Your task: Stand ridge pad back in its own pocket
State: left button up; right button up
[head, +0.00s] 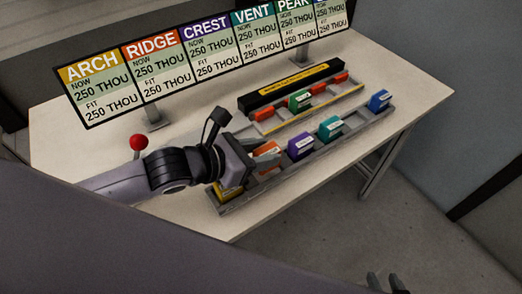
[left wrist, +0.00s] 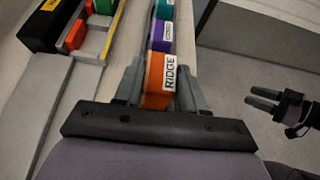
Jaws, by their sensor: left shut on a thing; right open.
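The orange ridge pad (head: 267,149), with a white RIDGE label, is between the fingers of my left gripper (head: 268,156). In the left wrist view, the ridge pad (left wrist: 158,78) shows upright between both fingers (left wrist: 160,88), label facing right. My left gripper is shut on it, over the grey pocket rack (head: 262,195). The fingers hide the pad's lower part and its pocket, so I cannot tell whether it is seated. My right gripper (head: 385,283) is open and empty at the bottom edge, away from the table; it also shows in the left wrist view (left wrist: 262,98).
In the rack stand a yellow pad (head: 228,191), partly hidden, a purple pad (head: 300,146), a teal pad (head: 330,128) and a blue pad (head: 380,100). Behind are a green pad (head: 300,100), red blocks and a black bar (head: 290,86). A sign board (head: 200,60) stands at the back.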

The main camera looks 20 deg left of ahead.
pick_arm(q)
jog(key=shift+f, duration=0.55)
jog(key=o, duration=1.1)
jog(key=shift+r, duration=0.75)
jog(key=v, duration=1)
jog(key=shift+f, duration=0.2)
jog(key=shift+p+v, duration=0.65)
jog(key=shift+v, duration=0.35)
